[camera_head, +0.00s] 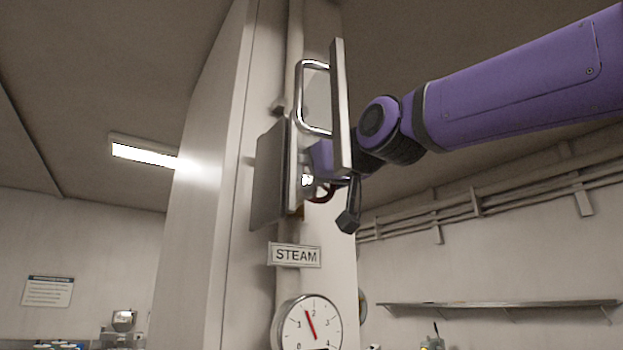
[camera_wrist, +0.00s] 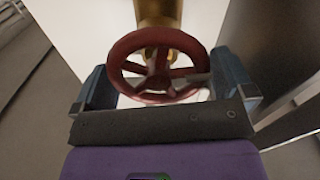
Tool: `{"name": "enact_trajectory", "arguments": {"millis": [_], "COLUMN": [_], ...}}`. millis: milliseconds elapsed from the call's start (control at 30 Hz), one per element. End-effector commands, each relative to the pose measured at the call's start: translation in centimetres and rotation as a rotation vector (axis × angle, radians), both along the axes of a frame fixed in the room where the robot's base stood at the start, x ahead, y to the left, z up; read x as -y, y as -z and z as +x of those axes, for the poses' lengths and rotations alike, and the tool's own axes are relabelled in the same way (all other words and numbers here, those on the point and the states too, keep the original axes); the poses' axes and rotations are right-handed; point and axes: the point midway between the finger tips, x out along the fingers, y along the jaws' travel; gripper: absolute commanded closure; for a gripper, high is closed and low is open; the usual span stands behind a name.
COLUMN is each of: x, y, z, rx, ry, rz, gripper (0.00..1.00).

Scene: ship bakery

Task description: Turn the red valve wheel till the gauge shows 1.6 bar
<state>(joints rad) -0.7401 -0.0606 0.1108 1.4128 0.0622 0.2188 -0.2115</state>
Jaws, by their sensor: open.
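The red valve wheel (camera_wrist: 158,97) sits on a brass stem in the wrist view. My gripper (camera_wrist: 160,66) is open, with one finger on each side of the wheel. The right finger is close to the rim; I cannot tell whether it touches. In the head view the open cabinet door hides most of the wheel and part of my gripper; a dark finger (camera_head: 347,221) hangs below the door. The round white gauge (camera_head: 293,322) is below, cut off by the frame's bottom. Its red needle points slightly left of the 2 mark, between 1 and 2.
The cabinet door (camera_head: 341,110) stands open with a metal handle, close beside my arm. A STEAM sign (camera_head: 294,255) is fixed to the column above the gauge. A wall shelf (camera_head: 500,304) and pipes are at right, farther back.

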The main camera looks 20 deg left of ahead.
Motion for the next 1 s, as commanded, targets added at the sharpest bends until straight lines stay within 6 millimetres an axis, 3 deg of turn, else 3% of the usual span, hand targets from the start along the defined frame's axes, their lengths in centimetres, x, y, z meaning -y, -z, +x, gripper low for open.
{"name": "enact_trajectory", "arguments": {"millis": [500,1000], "x": [6.3,7.2], "y": [0.0,0.0], "z": [-5.4,-6.1], "rx": [0.002,0.000], "ry": [0.001,0.000], "rz": [0.000,0.000], "gripper": [0.00,0.00]}}
